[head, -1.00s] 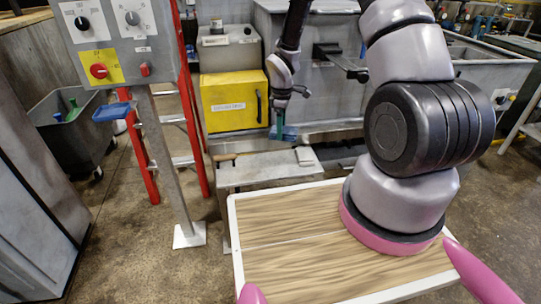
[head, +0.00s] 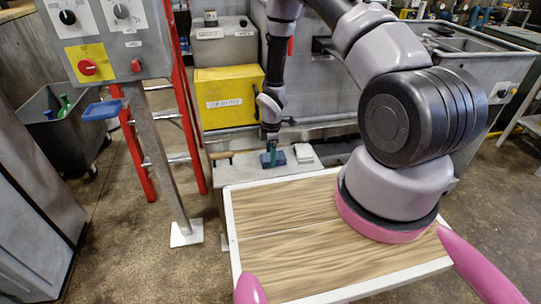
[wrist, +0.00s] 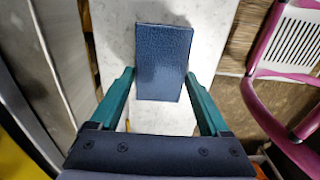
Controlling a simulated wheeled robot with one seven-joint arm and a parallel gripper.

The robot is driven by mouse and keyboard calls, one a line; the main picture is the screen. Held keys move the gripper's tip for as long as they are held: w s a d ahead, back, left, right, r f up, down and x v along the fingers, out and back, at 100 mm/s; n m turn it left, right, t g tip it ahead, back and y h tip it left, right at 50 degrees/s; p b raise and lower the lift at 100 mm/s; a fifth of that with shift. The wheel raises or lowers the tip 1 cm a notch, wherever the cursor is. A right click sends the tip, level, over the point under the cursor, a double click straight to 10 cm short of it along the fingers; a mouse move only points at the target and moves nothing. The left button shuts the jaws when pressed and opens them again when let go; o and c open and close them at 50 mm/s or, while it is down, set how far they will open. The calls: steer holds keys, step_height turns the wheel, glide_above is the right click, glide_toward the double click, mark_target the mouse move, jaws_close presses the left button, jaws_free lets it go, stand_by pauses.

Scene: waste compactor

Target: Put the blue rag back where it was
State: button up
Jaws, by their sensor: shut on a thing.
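The blue rag (head: 280,159) is a dark blue, flat rectangular piece at the light bench (head: 238,172) below the yellow box. My gripper (wrist: 160,76) points down and is shut on the rag, with a green finger on each side of it. In the wrist view the rag (wrist: 163,48) lies over the pale bench top (wrist: 112,30). I cannot tell whether the rag touches the bench or is just above it.
A light block (head: 304,153) sits on the bench right of the rag. Behind is a yellow box (head: 226,97). Bare floor lies between post and my base.

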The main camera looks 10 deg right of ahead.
steer(key=shift+f, duration=0.2)
steer(key=o, duration=1.2)
steer(key=shift+c, duration=0.2)
steer(key=shift+r, duration=0.15)
